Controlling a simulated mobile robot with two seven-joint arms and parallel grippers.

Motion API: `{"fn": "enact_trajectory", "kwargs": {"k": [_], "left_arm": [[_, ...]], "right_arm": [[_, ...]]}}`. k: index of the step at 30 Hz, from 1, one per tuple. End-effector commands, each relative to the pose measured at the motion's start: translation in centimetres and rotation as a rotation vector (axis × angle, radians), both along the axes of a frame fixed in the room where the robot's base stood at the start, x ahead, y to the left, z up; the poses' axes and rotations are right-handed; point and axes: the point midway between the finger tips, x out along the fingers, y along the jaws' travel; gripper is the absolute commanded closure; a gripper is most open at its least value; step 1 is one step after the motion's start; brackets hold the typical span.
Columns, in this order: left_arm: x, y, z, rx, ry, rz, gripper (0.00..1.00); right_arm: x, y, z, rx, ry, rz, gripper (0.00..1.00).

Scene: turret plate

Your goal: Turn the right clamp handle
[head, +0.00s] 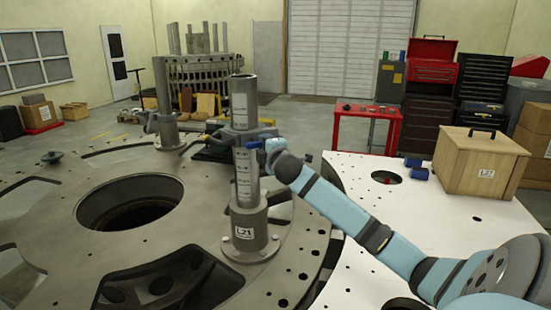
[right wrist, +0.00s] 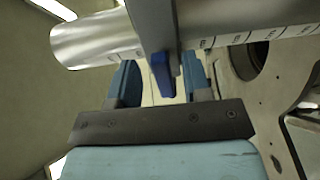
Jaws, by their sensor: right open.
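A grey clamp (head: 238,132) sits around the upper part of a tall metal post (head: 244,178) on the turret plate. Its small blue handle (right wrist: 162,74) hangs below the grey clamp bar in the right wrist view, where the clamp (right wrist: 152,25) crosses the post (right wrist: 95,38). My right gripper (head: 262,147) is beside the post at clamp height. In the right wrist view, my right gripper (right wrist: 159,68) is open, with one finger on each side of the handle. Gaps show between handle and fingers. My left gripper is not in view.
The round turret plate (head: 40,215) has a large central hole and cut-outs. A second post (head: 163,95) stands farther back left. A white surface (head: 375,250) on the right carries a wooden box (head: 478,163). A red table (head: 366,124) stands behind.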

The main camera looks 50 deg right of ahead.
Motion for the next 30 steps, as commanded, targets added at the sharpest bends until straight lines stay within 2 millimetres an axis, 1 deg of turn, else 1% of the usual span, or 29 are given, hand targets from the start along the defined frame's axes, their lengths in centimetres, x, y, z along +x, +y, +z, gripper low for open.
{"fn": "enact_trajectory", "kwargs": {"k": [1, 2, 9, 12, 15, 21, 30], "left_arm": [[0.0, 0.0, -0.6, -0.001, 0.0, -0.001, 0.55], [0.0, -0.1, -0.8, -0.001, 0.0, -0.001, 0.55], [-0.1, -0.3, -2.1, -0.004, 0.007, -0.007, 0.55], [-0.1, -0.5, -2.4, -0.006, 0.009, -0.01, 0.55], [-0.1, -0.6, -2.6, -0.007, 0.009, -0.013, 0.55], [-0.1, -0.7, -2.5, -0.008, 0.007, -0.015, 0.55], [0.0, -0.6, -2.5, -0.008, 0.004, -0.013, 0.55]], "right_arm": [[-1.1, 0.5, -0.4, -0.002, 0.0, 0.002, 0.55], [-1.7, 0.8, -0.5, -0.001, 0.002, 0.002, 0.55], [-6.7, 3.2, -0.4, -0.001, 0.001, 0.003, 0.55], [-8.3, 3.9, -0.3, 0.0, 0.001, 0.002, 0.55], [-9.4, 4.3, -0.2, 0.0, 0.0, 0.001, 0.55], [-10.3, 4.7, 0.0, 0.001, 0.0, 0.001, 0.55], [-10.3, 4.7, 0.0, 0.001, 0.0, 0.0, 0.55]]}}
